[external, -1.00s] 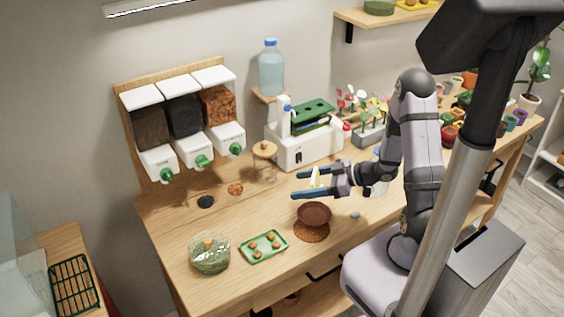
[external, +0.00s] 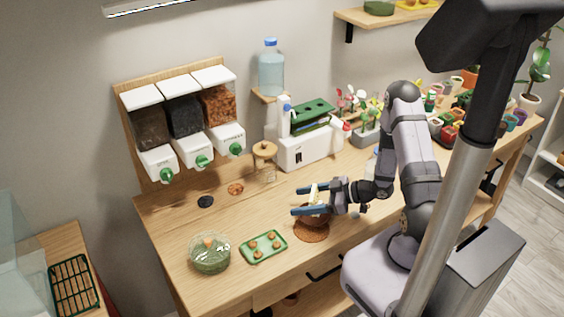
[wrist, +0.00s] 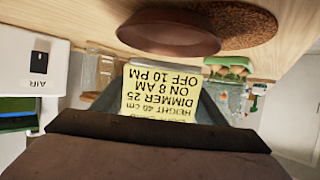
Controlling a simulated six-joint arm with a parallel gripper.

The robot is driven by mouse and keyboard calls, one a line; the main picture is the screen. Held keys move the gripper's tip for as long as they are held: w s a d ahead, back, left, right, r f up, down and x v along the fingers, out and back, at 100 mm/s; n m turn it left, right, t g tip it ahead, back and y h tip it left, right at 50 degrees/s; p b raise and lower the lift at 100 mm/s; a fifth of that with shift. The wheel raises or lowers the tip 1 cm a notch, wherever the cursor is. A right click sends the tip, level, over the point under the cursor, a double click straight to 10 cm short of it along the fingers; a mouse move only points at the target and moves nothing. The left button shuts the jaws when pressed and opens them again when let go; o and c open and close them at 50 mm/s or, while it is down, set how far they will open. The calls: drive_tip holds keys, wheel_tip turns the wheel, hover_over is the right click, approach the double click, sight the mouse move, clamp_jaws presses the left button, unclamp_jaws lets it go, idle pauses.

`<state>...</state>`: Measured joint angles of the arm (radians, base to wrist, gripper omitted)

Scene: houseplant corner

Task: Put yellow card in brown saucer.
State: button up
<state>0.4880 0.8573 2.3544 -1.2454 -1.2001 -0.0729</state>
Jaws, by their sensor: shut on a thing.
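My gripper (external: 297,201) is shut on the yellow card (wrist: 160,97). In the wrist view the card sits between the fingers, its printed lines upside down; in the external view only a pale sliver of it shows. The brown saucer (wrist: 170,32) is a round, dish-like piece ahead of the card in the wrist view, apart from it in the picture. In the external view my gripper is low over the saucer and hides most of it. A brown round mat (external: 311,233) lies at the saucer's near side.
A green tray (external: 264,246) with several orange-brown lumps and a glass bowl (external: 210,254) stand left of the saucer. A wooden-topped stand (external: 264,150) and a white machine (external: 306,150) stand behind. Dispensers (external: 186,122) line the wall.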

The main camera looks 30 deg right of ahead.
drive_tip(key=shift+f, duration=1.55)
drive_tip(key=shift+f, duration=0.1)
drive_tip(key=o, duration=1)
drive_tip(key=shift+o, duration=0.2)
drive_tip(key=shift+d+r, duration=0.1)
drive_tip(key=shift+r, duration=0.1)
drive_tip(key=b+v, duration=0.1)
drive_tip(key=v, duration=0.9)
drive_tip(key=shift+v, duration=0.95)
